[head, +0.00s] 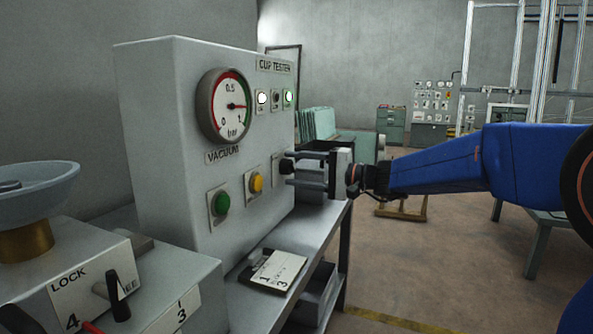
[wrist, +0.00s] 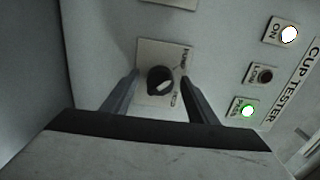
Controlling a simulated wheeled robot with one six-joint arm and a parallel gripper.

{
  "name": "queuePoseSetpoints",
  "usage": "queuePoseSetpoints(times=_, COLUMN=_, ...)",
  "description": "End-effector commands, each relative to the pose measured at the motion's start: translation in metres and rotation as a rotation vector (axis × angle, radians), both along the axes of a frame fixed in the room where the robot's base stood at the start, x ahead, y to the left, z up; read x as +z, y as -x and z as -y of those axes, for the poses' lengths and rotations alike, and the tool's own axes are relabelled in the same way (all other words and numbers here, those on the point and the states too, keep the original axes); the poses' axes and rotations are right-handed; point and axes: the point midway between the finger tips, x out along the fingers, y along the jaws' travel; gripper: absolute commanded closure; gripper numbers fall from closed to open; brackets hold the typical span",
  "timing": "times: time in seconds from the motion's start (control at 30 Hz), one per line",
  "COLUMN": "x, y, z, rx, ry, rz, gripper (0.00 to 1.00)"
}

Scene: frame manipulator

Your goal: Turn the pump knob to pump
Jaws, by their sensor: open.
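The pump knob (wrist: 160,79) is a small black rotary knob with a white mark, on a pale label plate (wrist: 148,53) on the cup tester's grey front panel (head: 262,149). Its white mark points to the lower right in the wrist view. Lettering that seems to read PUMP is on the plate's upper right; another word at the lower right is unclear. My gripper (head: 288,171) is at the panel's right part, and it also shows in the wrist view (wrist: 159,77). Its fingers are open, one on either side of the knob, with gaps visible. In the head view my gripper hides the knob.
A vacuum gauge (head: 225,106), a green button (head: 222,202) and a yellow button (head: 256,183) are left of my gripper. Two lamps are lit above it. A card (head: 274,269) lies on the bench below. A lock unit (head: 91,290) stands at front left.

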Motion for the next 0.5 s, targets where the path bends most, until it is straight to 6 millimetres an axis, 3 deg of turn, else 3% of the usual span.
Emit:
queuePoseSetpoints(times=0.17, x=0.000, y=0.003, z=0.011, rx=-0.002, ry=-0.001, rz=0.000, gripper=0.47)
queuePoseSetpoints(times=0.5, x=0.001, y=0.022, z=0.065, rx=-0.004, ry=-0.001, rz=0.001, gripper=0.47)
